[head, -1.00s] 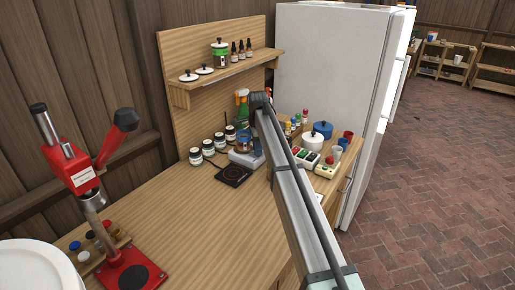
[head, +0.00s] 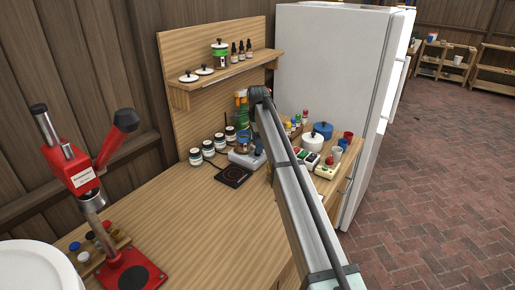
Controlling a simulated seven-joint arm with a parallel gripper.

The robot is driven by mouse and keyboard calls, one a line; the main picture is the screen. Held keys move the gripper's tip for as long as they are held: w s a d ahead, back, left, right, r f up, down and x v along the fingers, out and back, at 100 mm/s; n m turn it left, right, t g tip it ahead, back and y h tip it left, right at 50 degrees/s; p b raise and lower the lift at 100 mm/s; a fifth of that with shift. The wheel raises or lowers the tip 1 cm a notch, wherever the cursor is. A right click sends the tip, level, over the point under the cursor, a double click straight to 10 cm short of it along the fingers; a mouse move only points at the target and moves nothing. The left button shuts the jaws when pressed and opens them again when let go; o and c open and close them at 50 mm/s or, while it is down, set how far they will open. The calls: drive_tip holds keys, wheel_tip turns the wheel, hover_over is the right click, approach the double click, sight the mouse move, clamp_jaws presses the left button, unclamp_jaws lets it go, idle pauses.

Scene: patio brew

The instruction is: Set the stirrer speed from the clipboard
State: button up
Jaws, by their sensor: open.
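A small grey device (head: 239,159), which looks like the stirrer, stands on the wooden bench behind a black hot plate. A glass vessel (head: 243,145) with blue and brown tones sits on it. Its dial and any speed marks are too small to read. I cannot make out a clipboard in the head view. My arm crosses the picture from the lower right up to a dark joint above the device's right side. It covers part of the bench. My gripper does not show; it seems to be hidden behind the arm.
The black hot plate (head: 233,175) lies in front of the device. Several white jars (head: 208,148) stand left of it. A white pot (head: 312,142), a blue pot (head: 323,130) and button boxes (head: 306,157) stand to the right. A red press (head: 85,180) stands front left. The bench's middle is clear.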

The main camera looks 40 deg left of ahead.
wheel_tip(320, 180, up, 11)
drive_tip(key=shift+r, duration=0.2)
idle(0.6)
